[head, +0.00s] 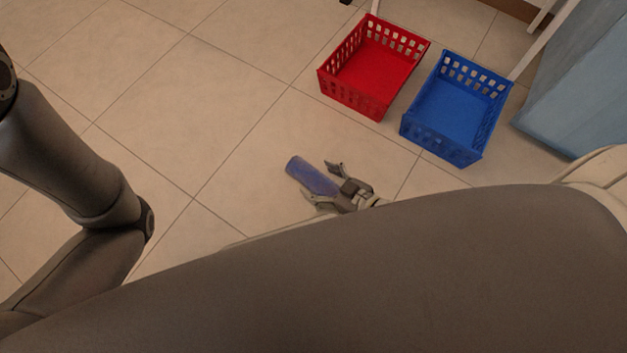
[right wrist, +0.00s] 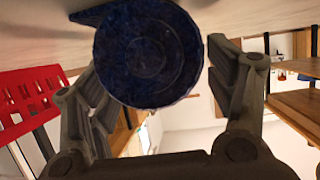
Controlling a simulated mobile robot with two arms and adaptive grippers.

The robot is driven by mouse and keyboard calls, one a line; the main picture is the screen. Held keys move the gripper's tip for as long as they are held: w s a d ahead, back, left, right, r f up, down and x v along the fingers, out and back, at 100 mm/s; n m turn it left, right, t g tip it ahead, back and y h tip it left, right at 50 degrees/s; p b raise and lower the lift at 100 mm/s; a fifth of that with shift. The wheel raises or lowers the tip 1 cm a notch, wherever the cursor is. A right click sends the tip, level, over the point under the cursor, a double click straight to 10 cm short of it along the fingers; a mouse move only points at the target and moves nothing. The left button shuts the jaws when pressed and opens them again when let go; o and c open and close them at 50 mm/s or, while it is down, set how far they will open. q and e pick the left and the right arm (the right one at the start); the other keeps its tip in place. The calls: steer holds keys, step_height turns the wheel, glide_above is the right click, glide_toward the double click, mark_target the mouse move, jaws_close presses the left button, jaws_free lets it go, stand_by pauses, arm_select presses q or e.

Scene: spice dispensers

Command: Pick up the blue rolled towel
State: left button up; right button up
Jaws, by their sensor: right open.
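The blue rolled towel (head: 309,175) lies on the tiled floor in the head view. In the right wrist view its round, spiral end (right wrist: 148,55) faces the camera. My right gripper (head: 322,182) is open, with one finger on each side of the towel's near end. In the right wrist view the open fingers (right wrist: 155,85) flank the roll; the left finger is partly behind it, and a gap shows on the right. I cannot tell whether a finger touches it. My left gripper is not in view; only my left arm shows at the left.
A red basket (head: 322,82) and a blue basket (head: 437,146) stand side by side on the floor beyond the towel. A light blue piece of furniture (head: 575,100) stands at the right. The floor (head: 215,95) left of the baskets is clear.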

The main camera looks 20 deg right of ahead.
steer(key=shift+w+a+f, duration=0.2)
steer(key=shift+w+a, duration=0.15)
steer(key=shift+w, duration=0.25)
steer(key=c, duration=1.2)
steer(key=shift+r, duration=0.15)
